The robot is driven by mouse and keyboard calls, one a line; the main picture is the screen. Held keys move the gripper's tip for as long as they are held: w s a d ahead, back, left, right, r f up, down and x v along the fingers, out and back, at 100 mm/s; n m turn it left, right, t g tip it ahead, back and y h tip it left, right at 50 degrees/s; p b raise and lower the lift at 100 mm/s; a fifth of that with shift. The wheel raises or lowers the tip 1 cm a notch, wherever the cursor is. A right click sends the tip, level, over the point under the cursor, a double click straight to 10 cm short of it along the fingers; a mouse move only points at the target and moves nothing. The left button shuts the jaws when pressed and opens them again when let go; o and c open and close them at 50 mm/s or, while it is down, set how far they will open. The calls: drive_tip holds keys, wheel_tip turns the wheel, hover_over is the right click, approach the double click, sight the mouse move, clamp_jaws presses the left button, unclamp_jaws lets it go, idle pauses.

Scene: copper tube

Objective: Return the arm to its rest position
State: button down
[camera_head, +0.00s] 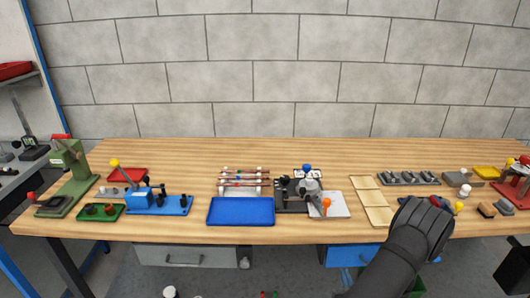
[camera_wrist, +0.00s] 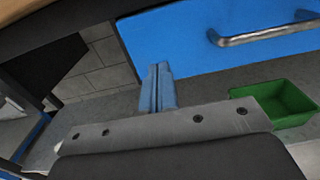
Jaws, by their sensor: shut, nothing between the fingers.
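My gripper's two blue fingers (camera_wrist: 158,88) stand side by side, shut, with nothing between them. In the wrist view they are in front of a blue drawer (camera_wrist: 240,45) and the grey floor, below the bench top. In the head view my dark arm rises from the lower right across the bench's front edge. Its end covers part of the bench there, and the fingers cannot be made out. Copper-coloured tubes (camera_head: 243,183) lie across a pale rack on the wooden bench (camera_head: 180,232), apart from my arm.
A blue tray (camera_head: 241,211) lies in front of the rack. A black fixture with a grey clamp (camera_head: 309,188) stands right of it. Light wooden plates (camera_head: 367,198) lie beside my arm. A green bin (camera_wrist: 275,103) stands on the floor near the drawer. A brick wall closes the back.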

sight(340, 257)
drive_tip(key=shift+w, duration=2.15)
drive_tip(key=c, duration=0.8)
unclamp_jaws()
drive_tip(key=shift+f, duration=0.1)
drive_tip(key=o, duration=0.4)
drive_tip(key=shift+s+d+f, duration=0.1)
drive_tip(key=shift+s+f, duration=0.1)
drive_tip(key=shift+f, duration=0.15)
drive_tip(key=o, duration=0.4)
drive_tip(key=d, duration=0.1)
drive_tip(key=s+d, duration=0.1)
drive_tip(key=s+d+g, duration=0.1)
drive_tip(key=shift+f+h, duration=0.3)
drive_tip(key=shift+f, duration=0.05)
drive_tip(key=s+d+r+m+g+h, duration=0.15)
drive_tip(key=s+d+r, duration=0.25)
drive_tip(key=s+d, duration=0.8)
drive_tip(key=s+d+r+m+g+h, duration=0.1)
drive_tip(key=s+d+r+m+h, duration=0.2)
drive_tip(key=s+d, duration=0.9)
drive_tip(key=shift+n, duration=0.35)
drive_tip(key=w, duration=0.3)
drive_tip(key=w+f, duration=0.1)
drive_tip(key=w, duration=0.1)
drive_tip(key=shift+w+a+f, duration=0.1)
drive_tip(key=shift+w+a, duration=0.1)
drive_tip(key=shift+a, duration=0.1)
